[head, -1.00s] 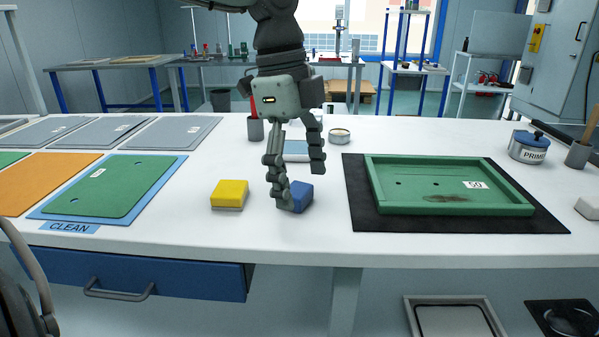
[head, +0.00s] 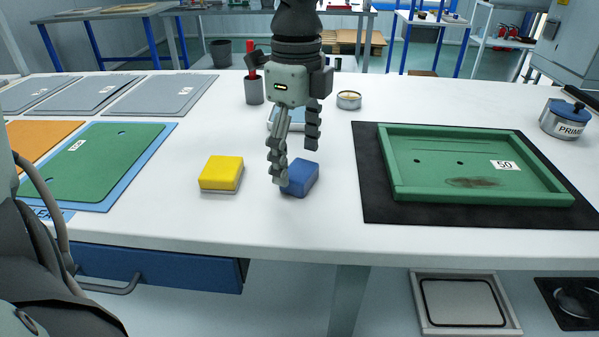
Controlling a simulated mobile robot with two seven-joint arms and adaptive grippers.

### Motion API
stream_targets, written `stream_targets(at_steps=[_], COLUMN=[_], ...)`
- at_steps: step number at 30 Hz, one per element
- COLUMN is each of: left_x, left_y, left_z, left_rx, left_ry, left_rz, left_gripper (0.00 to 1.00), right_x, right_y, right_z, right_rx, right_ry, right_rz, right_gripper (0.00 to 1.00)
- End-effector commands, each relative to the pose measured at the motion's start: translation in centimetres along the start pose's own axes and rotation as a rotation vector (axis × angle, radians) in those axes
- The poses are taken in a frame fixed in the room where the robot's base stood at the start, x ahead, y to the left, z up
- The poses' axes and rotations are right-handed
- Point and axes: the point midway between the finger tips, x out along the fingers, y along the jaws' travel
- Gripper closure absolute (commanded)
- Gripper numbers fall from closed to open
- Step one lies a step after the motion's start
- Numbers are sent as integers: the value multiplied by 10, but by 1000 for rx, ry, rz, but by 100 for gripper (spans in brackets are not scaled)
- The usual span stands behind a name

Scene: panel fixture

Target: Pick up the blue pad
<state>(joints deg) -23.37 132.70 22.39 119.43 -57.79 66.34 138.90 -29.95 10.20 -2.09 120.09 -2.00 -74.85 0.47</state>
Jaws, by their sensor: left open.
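The blue pad (head: 303,179) lies on the white table near its front edge, right of the yellow pad (head: 221,173). My left gripper (head: 297,164) points down from above with its fingers apart and nothing between them. One finger overlaps the blue pad's left end in the picture; I cannot tell whether it touches. The other finger ends higher in the picture, behind the pad. My right gripper is out of view.
A green tray (head: 393,180) on a black mat (head: 375,210) lies to the right. Green, orange (head: 35,140) and grey panels lie left. A red-handled tool stands in a grey cup (head: 254,91) behind. The front middle is clear.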

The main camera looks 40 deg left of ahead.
Motion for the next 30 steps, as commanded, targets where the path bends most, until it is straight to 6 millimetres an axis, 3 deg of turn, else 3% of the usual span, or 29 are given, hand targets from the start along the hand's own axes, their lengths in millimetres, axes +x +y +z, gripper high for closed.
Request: stream_targets(at_steps=[4, 11, 24, 30], left_x=[13, 14, 13, 12], left_y=[1, 0, 0, 0], left_z=[0, 0, 0, 0], left_rx=[1, 1, 1, 1], left_ry=[1, 1, 0, 0], left_rz=[1, 0, -1, -1], left_gripper=[20, 21, 73, 73], right_x=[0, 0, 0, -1], right_y=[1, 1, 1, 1], right_z=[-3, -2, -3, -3], right_rx=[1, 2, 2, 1], right_ry=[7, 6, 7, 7], right_rz=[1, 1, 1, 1], right_gripper=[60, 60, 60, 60])
